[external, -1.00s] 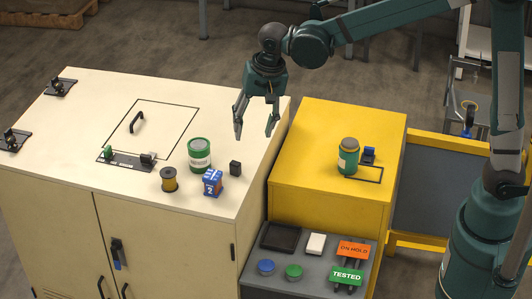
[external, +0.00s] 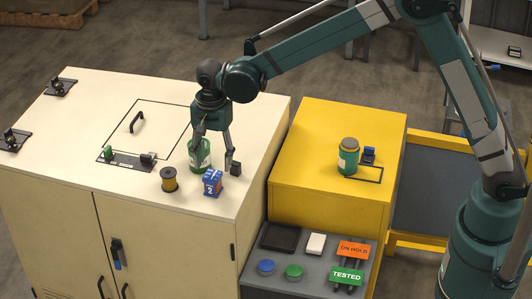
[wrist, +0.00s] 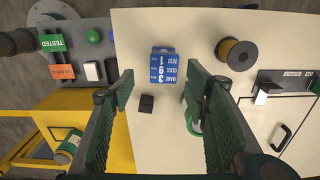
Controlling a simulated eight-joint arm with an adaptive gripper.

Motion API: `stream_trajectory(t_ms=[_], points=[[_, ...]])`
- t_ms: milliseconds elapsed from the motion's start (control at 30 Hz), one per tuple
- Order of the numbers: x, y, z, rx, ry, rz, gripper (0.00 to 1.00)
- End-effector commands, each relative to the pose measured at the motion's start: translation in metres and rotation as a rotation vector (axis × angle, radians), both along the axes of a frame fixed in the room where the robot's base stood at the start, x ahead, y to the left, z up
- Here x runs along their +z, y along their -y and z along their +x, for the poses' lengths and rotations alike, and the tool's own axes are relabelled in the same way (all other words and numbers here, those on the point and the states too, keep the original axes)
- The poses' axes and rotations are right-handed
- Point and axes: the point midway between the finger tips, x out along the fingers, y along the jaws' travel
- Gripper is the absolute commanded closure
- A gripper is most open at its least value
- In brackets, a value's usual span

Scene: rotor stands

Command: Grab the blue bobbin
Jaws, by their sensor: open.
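I see no bobbin that is clearly blue. The one bobbin (external: 169,180) has dark flanges and a yellow-brown winding; it stands upright on the cream cabinet top, and also shows in the wrist view (wrist: 237,54). A blue block (external: 212,184) with white lettering stands to its right; it also shows in the wrist view (wrist: 164,66). My gripper (external: 213,160) is open and empty above the cabinet, behind the blue block and right of the bobbin. In the wrist view the blue block lies ahead between the fingers, and the bobbin lies outside the right finger.
A small black block (external: 235,169) stands near the right finger. A bracket plate (external: 127,159) lies left of the can. The yellow cabinet (external: 310,150) carries another green-banded can (external: 348,157).

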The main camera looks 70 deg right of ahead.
Motion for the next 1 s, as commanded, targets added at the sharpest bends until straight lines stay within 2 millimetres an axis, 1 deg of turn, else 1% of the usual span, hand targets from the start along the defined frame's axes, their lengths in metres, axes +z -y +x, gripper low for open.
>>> stream_trajectory(t_ms=[100,200,567,900,1000], points=[[-0.008,0.000,0.005,-0.021,-0.008,0.000,0.54],[-0.011,0.000,0.006,-0.030,-0.011,0.000,0.54],[-0.013,0.000,0.006,-0.031,-0.012,0.000,0.54],[-0.035,0.000,0.006,-0.031,-0.012,0.001,0.54],[-0.038,0.000,0.006,-0.030,-0.011,0.000,0.54]])
